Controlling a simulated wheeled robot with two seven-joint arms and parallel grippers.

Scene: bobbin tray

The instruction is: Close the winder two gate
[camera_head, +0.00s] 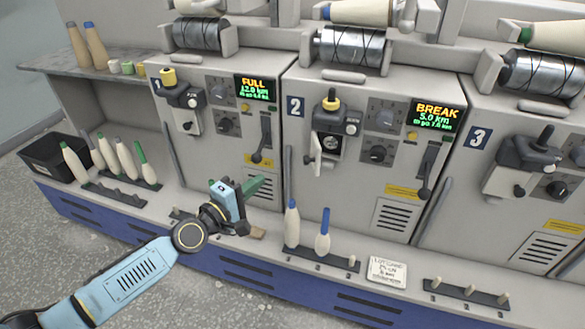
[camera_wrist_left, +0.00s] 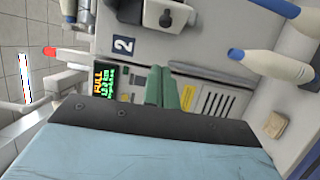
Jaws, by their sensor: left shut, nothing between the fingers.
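Winder two (camera_head: 300,180) is the middle machine, marked "2", with a "BREAK" display. Its gate (camera_head: 314,160) is a small pale flap below the yellow-topped unit (camera_head: 332,118); it looks swung out to the left, with a round fitting (camera_head: 332,145) showing beside it. My left gripper (camera_head: 262,182) is in front of the lower right of winder one, left of and below the gate, apart from it. Its green fingers are together and empty; they also show in the left wrist view (camera_wrist_left: 163,75), below the "2" label (camera_wrist_left: 122,45). My right gripper is out of view.
White spools with blue tips (camera_head: 291,224) stand on a dark peg strip below winder two. Winder one (camera_head: 215,140) and winder three (camera_head: 500,190) stand on either side. A lever (camera_head: 425,180) is at winder two's right. A card (camera_head: 387,272) lies on the ledge.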

